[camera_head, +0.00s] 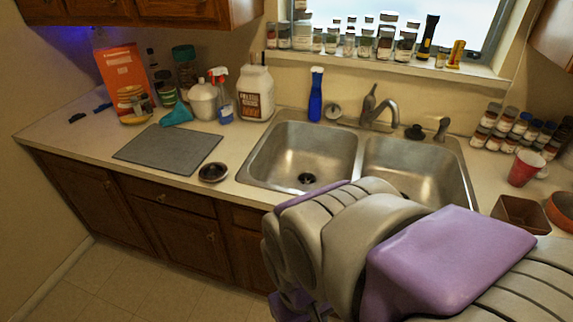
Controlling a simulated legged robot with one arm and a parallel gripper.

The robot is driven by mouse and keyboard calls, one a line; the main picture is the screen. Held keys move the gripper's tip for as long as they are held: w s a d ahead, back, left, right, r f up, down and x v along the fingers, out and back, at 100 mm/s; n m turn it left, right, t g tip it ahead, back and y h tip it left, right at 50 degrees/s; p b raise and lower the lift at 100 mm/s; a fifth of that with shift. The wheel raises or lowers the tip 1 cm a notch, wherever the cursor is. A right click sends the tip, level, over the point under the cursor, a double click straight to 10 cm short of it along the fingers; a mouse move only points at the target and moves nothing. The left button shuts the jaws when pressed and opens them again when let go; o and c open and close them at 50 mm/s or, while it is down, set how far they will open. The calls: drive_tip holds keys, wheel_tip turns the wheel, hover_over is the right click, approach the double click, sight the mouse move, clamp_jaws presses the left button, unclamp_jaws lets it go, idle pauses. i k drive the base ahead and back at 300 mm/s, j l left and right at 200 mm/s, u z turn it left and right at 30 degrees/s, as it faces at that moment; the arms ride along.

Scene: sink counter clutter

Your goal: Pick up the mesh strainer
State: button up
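A small dark round dish-shaped thing (213,172) sits on the counter by the left edge of the sink, in front of the grey mat. It may be the mesh strainer, but its mesh is too small to make out. My gripper is not in view. Only my grey and purple arm or body parts show at the lower right, covering part of the sink front and the counter.
A double steel sink (303,155) with a faucet (378,107) fills the middle. A grey mat (168,149) lies left. A red cup (525,168) stands right.

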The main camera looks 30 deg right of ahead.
sight(213, 171)
drive_tip(key=z, duration=0.35)
drive_tip(key=i+j+z, duration=0.15)
drive_tip(key=j+z, duration=0.55)
drive_tip(key=j, duration=0.15)
drive_tip(key=i+j+z, duration=0.1)
drive_tip(key=j+z, duration=0.25)
drive_tip(key=j, duration=0.15)
drive_tip(key=j+z, duration=0.1)
drive_tip(key=j, duration=1.3)
drive_tip(key=k, duration=0.05)
